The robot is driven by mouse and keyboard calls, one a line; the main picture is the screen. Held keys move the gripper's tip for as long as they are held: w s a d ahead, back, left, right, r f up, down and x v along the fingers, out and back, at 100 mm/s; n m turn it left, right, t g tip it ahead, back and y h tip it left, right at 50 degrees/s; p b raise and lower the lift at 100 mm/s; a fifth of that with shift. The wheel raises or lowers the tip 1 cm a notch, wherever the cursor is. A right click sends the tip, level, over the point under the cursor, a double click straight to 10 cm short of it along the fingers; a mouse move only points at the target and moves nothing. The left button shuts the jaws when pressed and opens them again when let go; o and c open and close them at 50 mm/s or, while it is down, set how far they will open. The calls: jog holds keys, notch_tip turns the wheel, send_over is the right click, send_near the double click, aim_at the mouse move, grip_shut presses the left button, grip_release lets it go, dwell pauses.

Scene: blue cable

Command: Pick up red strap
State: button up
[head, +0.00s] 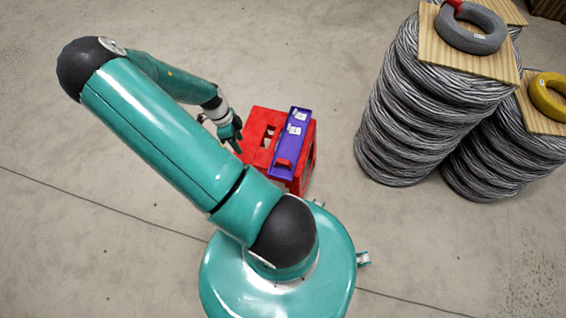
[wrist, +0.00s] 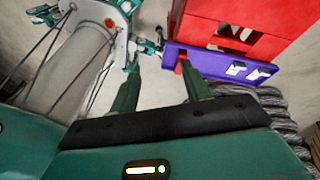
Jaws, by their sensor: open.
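A small red piece (head: 453,5) sits on the grey cable ring (head: 470,27) at the top right of the head view, partly cut off by the frame edge. Another small red piece shows at the near end of the purple tray (head: 297,128); it also shows in the wrist view (wrist: 182,66). I cannot tell which of these is the red strap. My gripper (head: 236,139) is at the left side of the red crate (head: 263,121), apart from both red pieces. In the wrist view its fingers (wrist: 160,88) are spread with nothing between them.
Tall stacks of grey wire coils (head: 408,110) with wooden boards stand on the right. A yellow ring (head: 549,96) lies on one board. Concrete floor is clear at the left.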

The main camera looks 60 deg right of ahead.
aim_at(283, 161)
jog(key=s+d+f+m, duration=0.1)
jog(key=s+d+f, duration=0.1)
jog(key=s+f, duration=0.2)
jog(key=s+d+f+m+g+h, duration=0.1)
jog(key=s+d+f+m, duration=0.1)
jog(key=s+d+f, duration=0.1)
jog(key=s+d+f+m+g, duration=0.1)
jog(key=s+d+f, duration=0.1)
jog(key=s+f, duration=0.3)
jog(key=shift+d+f, duration=0.25)
jog(key=shift+f, duration=0.6)
jog(key=shift+x, duration=2.8)
jog(key=shift+w, duration=0.15)
jog(key=shift+c, duration=0.5)
jog(key=c, duration=0.9)
